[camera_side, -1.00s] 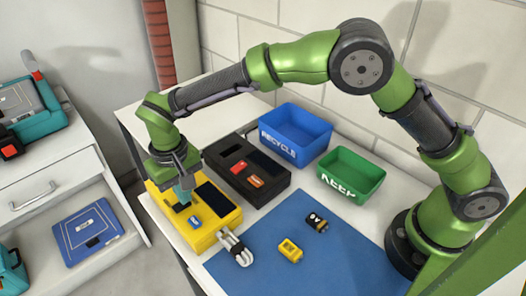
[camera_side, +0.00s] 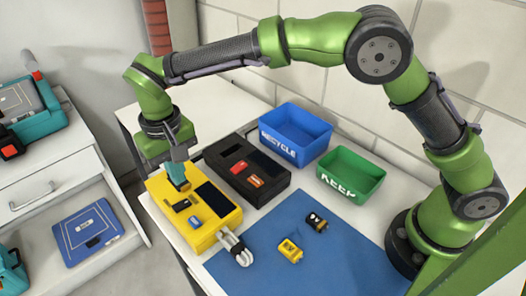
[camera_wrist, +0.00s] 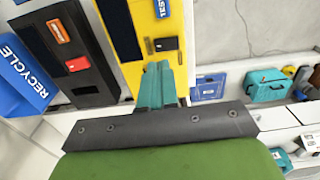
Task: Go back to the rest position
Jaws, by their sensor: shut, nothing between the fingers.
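My gripper (camera_side: 177,176) is above the left part of the yellow tester box (camera_side: 212,235), its teal fingers pointing down and shut with nothing between them. In the wrist view the closed fingers (camera_wrist: 161,84) show in front of the yellow box (camera_wrist: 138,76). I cannot tell from the side view whether the fingertips touch the box.
A black box (camera_side: 222,178) with red and orange pieces stands behind. The blue RECYCLE bin (camera_side: 296,135) and green KEEP bin (camera_side: 350,175) are further right. A yellow item (camera_side: 290,251) and a black item (camera_side: 316,222) lie on the blue mat (camera_side: 270,275).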

